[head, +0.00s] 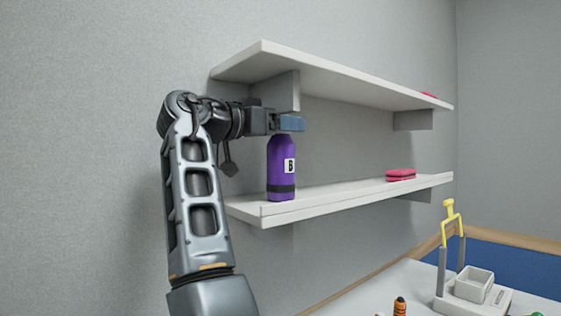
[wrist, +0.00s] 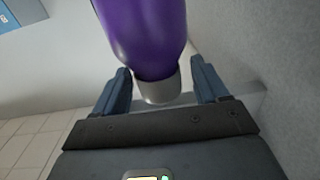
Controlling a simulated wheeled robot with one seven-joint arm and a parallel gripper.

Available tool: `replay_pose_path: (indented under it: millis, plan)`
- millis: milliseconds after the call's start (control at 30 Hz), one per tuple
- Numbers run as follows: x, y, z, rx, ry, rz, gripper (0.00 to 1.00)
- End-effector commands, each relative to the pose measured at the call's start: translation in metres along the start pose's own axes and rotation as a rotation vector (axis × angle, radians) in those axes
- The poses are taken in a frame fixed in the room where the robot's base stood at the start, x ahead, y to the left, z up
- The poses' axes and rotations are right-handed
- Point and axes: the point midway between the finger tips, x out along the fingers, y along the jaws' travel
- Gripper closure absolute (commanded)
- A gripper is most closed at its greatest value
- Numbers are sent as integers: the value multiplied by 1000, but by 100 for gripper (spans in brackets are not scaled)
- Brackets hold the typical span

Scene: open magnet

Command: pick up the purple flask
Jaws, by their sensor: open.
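The purple flask (head: 281,165) stands upright on the lower wall shelf near its left end, with a white label marked B and a dark band low down. My gripper (head: 291,124) is at the height of the flask's top, just under the upper shelf. In the wrist view the flask (wrist: 142,35) shows its purple body and grey cap between the two blue fingers of my open gripper (wrist: 160,88). There is a gap on each side of the cap. The flask's top is hidden behind the fingers in the head view.
The upper shelf (head: 340,80) and its bracket (head: 290,91) are close above my gripper. A pink object (head: 401,175) lies farther right on the lower shelf (head: 340,196). Below right, a table (head: 370,299) holds a yellow-handled device (head: 450,225) and small items.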

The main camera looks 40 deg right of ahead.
Motion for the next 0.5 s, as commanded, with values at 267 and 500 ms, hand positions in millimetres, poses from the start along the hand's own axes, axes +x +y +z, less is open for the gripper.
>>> replay_pose_path:
  millis: [267,500]
  plan:
    - [0,0,0,0,0,0,41]
    - [0,0,0,0,0,0,64]
